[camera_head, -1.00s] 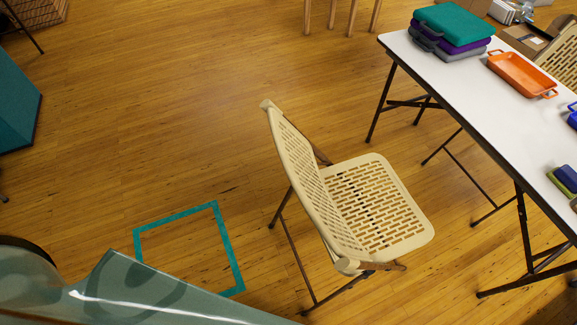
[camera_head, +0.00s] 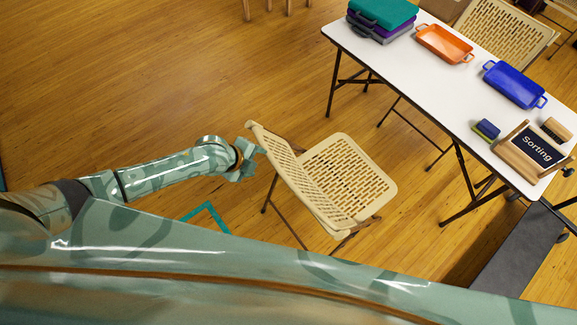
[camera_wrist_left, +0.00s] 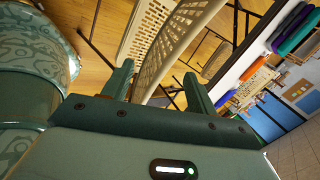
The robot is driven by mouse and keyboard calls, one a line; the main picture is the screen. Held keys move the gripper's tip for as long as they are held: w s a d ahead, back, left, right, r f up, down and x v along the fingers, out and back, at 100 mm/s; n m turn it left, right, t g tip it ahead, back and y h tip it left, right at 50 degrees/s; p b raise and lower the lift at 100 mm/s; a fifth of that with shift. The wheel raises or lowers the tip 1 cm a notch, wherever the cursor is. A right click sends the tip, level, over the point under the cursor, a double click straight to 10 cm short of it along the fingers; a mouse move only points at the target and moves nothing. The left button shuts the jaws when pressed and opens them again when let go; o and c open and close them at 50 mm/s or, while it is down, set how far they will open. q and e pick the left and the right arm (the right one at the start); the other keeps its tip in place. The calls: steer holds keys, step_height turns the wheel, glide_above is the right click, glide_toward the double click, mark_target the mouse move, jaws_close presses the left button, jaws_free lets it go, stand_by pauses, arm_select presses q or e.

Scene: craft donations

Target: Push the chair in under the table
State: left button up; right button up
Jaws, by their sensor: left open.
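The beige folding chair (camera_head: 346,178) stands on the wood floor, its perforated seat toward the white table (camera_head: 425,85) and its backrest toward my left arm. A gap of floor lies between the seat and the table. My left gripper (camera_head: 252,158) is by the upper far corner of the backrest. In the left wrist view, its two fingers (camera_wrist_left: 158,88) are apart, with the chair's backrest (camera_wrist_left: 178,45) showing between and beyond them. I cannot tell whether they touch it. My right gripper is not in view.
On the table are stacked cases (camera_head: 380,20), an orange tray (camera_head: 444,44), a blue tray (camera_head: 514,84) and a "Sorting" sign (camera_head: 535,150). Another folding chair (camera_head: 505,30) stands on the far side. Teal tape (camera_head: 207,215) marks the floor. A dark grey platform (camera_head: 515,250) lies right.

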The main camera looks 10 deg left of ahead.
mark_target(277, 165)
arm_select(q)
step_height(277, 165, up, 5)
steer(key=s+d+m+p, duration=0.1)
steer(key=d+m, duration=0.1)
steer(key=m, duration=0.1)
steer(key=shift+g+h, duration=0.3)
steer(key=shift+g, duration=0.1)
steer(key=b+x, duration=1.2)
steer(key=x, duration=0.1)
steer(key=shift+s+a+f, duration=0.15)
steer(key=shift+s+f, duration=0.05)
steer(key=shift+s, duration=0.25)
steer(key=shift+w+d+f+b, duration=0.25)
steer(key=shift+w+f+b, duration=0.05)
steer(key=shift+f+b, duration=0.15)
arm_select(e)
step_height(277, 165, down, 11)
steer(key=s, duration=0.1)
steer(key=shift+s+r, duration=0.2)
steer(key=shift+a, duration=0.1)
arm_select(q)
steer(key=c, duration=1.2)
jaws_close()
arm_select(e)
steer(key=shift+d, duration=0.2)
